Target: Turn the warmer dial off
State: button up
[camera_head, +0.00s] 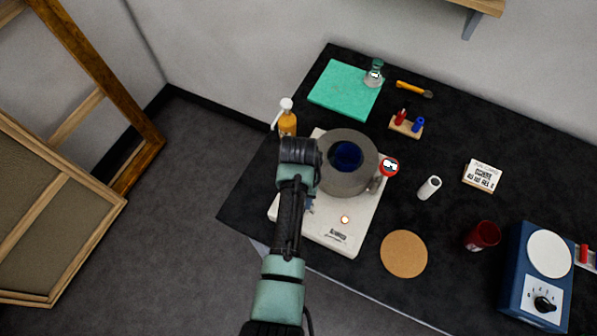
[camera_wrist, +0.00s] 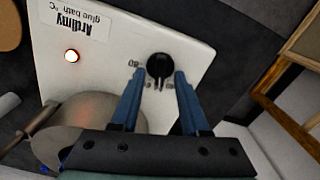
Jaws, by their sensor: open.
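The warmer is a white box (camera_head: 334,240) labelled "glue bath °C", with a grey cylindrical pot (camera_head: 333,178) on top and dark blue inside it. Its black dial (camera_wrist: 160,66) shows in the wrist view, with the mark "80" to its left and its narrow part towards the bottom of the picture. A small light (camera_wrist: 71,56) on the box glows. My gripper (camera_wrist: 159,74) is open, its two blue fingers on either side of the dial's lower part. I cannot tell whether they touch it. My arm hides the dial in the head view.
An amber pump bottle (camera_head: 287,122) stands behind the warmer. A red-topped item (camera_head: 388,167) is close to the pot's right side. A cork disc (camera_head: 404,254), a dark red cup (camera_head: 482,236) and a blue device (camera_head: 537,285) with its own black dial are to the right.

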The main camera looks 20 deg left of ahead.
grip_shut()
jog(key=shift+n, duration=0.3)
jog(key=n+p, duration=0.1)
jog(key=n, duration=0.4)
jog(key=shift+a+r+p, duration=0.15)
jog(key=shift+p, duration=0.25)
jog(key=n+p, duration=0.1)
jog(key=n, duration=0.5)
jog(key=shift+s+a, duration=0.1)
jog(key=shift+s, duration=0.05)
jog(key=shift+n, duration=0.3)
grip_release()
